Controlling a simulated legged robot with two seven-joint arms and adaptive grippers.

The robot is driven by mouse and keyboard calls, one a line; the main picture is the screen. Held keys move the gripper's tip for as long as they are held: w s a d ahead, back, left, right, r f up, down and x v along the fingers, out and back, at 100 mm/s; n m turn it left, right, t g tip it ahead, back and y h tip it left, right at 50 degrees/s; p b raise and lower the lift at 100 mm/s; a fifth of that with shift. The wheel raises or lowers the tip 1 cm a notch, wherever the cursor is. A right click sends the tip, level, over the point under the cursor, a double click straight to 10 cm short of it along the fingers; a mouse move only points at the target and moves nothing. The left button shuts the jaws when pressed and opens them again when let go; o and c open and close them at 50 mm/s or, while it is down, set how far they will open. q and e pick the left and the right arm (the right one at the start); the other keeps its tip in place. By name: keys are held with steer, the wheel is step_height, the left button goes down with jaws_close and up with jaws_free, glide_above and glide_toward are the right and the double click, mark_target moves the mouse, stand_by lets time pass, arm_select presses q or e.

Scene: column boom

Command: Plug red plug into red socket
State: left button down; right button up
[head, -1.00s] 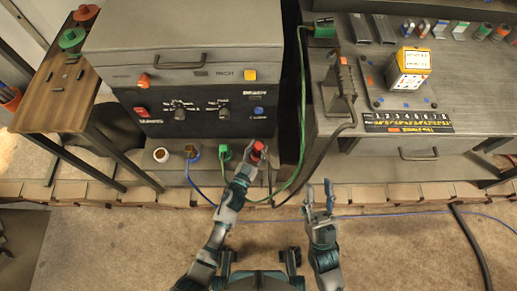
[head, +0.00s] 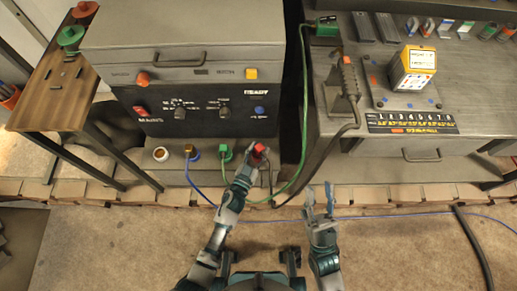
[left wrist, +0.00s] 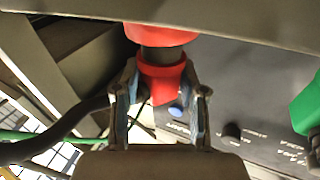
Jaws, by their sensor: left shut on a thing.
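My left gripper (head: 254,160) is shut on the red plug (left wrist: 162,80) in front of the ledge's row of sockets. In the left wrist view, the gripper (left wrist: 160,100) has one finger on each side of the plug. A larger red ring, the red socket (left wrist: 160,33), is straight above the plug, with a dark section between them. I cannot tell how deep this dark section sits in the socket. In the head view, red (head: 259,152) shows at the gripper's tip, and the gripper hides part of it. My right gripper (head: 320,192) is open and empty, to the right.
A green plug (head: 225,152), a blue one (head: 194,154) and a white round socket (head: 160,154) line the ledge to the left. Green and blue cables run near my left gripper. A workbench (head: 400,146) stands at the right; floor in front is mostly clear.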

mark_target(257, 154)
arm_select(q)
steer(key=shift+f+b, duration=0.45)
steer(key=shift+f, duration=0.15)
stand_by(0.3)
steer(key=c, duration=0.9)
jaws_free()
steer(key=shift+s, duration=0.1)
steer(key=shift+p+v, duration=0.5)
steer(key=shift+v, duration=0.9)
steer(key=shift+p+v, duration=0.95)
steer(key=shift+v, duration=3.05)
